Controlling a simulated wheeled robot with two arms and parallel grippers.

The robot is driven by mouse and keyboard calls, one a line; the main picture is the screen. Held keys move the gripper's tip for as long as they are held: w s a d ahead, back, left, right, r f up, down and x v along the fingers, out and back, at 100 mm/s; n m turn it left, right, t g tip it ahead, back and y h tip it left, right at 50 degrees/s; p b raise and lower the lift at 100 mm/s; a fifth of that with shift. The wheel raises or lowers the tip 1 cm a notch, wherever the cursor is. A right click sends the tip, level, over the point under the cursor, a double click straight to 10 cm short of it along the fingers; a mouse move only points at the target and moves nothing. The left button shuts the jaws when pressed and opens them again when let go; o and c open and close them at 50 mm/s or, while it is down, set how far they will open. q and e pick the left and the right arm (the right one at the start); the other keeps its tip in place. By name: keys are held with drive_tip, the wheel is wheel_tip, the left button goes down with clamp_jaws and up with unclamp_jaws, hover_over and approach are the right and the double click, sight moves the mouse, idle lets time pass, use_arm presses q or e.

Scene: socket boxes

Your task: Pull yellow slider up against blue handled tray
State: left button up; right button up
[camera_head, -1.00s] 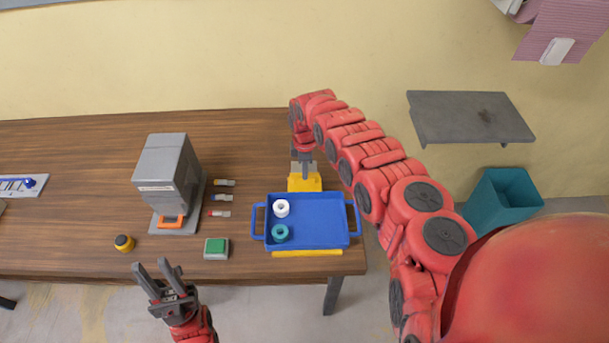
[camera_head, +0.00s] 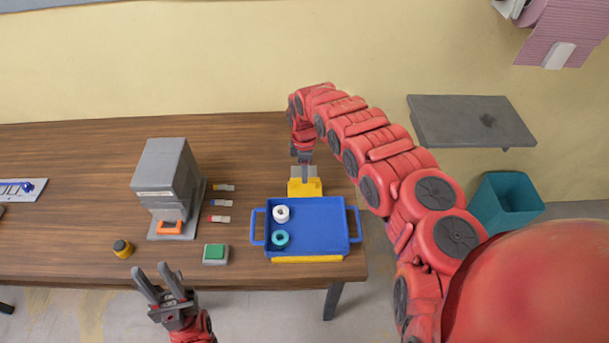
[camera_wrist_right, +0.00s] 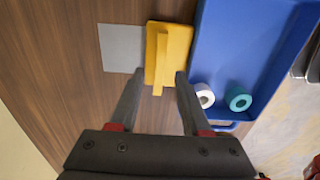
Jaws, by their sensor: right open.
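The yellow slider (camera_head: 305,188) lies at the far edge of the blue handled tray (camera_head: 325,232). In the right wrist view the slider (camera_wrist_right: 178,50) has a raised yellow bar and lies right beside the tray (camera_wrist_right: 245,40); I cannot tell whether they touch. My right gripper (camera_head: 304,171) is over the slider. In the wrist view its open fingers (camera_wrist_right: 160,78) have the lower end of the bar between them, with no clear grip on it.
A white roll (camera_head: 281,214) and a teal roll (camera_head: 280,238) are in the tray. A grey square (camera_wrist_right: 121,48) lies beside the slider. A green button box (camera_head: 215,254), a grey machine (camera_head: 163,175) and small coloured sticks (camera_head: 221,203) are to the left.

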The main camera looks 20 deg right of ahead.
wheel_tip(320, 180, up, 15)
drive_tip(key=b, duration=0.2)
drive_tip(key=shift+f, duration=0.2)
idle(0.4)
